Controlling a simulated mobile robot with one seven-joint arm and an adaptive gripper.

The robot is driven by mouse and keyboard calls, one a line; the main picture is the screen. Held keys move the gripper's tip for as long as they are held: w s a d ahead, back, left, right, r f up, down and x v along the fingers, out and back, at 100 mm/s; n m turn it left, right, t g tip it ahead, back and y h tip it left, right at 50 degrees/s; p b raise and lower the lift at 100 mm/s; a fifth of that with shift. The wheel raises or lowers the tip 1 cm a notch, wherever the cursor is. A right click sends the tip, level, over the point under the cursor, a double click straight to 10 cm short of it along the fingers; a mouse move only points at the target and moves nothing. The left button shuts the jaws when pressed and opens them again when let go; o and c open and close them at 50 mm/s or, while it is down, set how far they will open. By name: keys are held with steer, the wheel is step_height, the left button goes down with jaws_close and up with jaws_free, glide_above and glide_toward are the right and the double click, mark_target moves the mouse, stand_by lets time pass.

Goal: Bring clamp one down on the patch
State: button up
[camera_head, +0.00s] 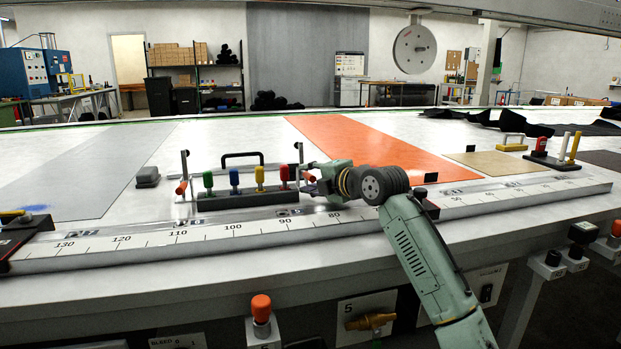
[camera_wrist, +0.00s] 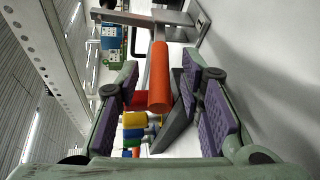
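An upright clamp post (camera_head: 301,160) with an orange handle (camera_head: 309,177) stands at the right end of a black block. A similar post (camera_head: 185,165) with an orange handle (camera_head: 181,188) stands at the left end. I cannot tell which is clamp one. My gripper (camera_head: 318,181) is beside the right one. In the wrist view, an orange handle (camera_wrist: 158,80) on a grey metal bracket lies between the open fingers of my gripper (camera_wrist: 160,115), with gaps visible on both sides. A tan sheet (camera_head: 490,163) lies on the table at the right; I cannot tell if it is the patch.
The black block (camera_head: 245,200) carries green, blue, yellow and red knobs, close left of my gripper; some show in the wrist view (camera_wrist: 134,120). A scaled rail (camera_head: 150,239) runs along the table's front. An orange strip (camera_head: 380,145) lies behind. Black fabric (camera_head: 490,118) lies far right.

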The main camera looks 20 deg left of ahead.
steer(key=shift+c, duration=0.5)
jaws_close()
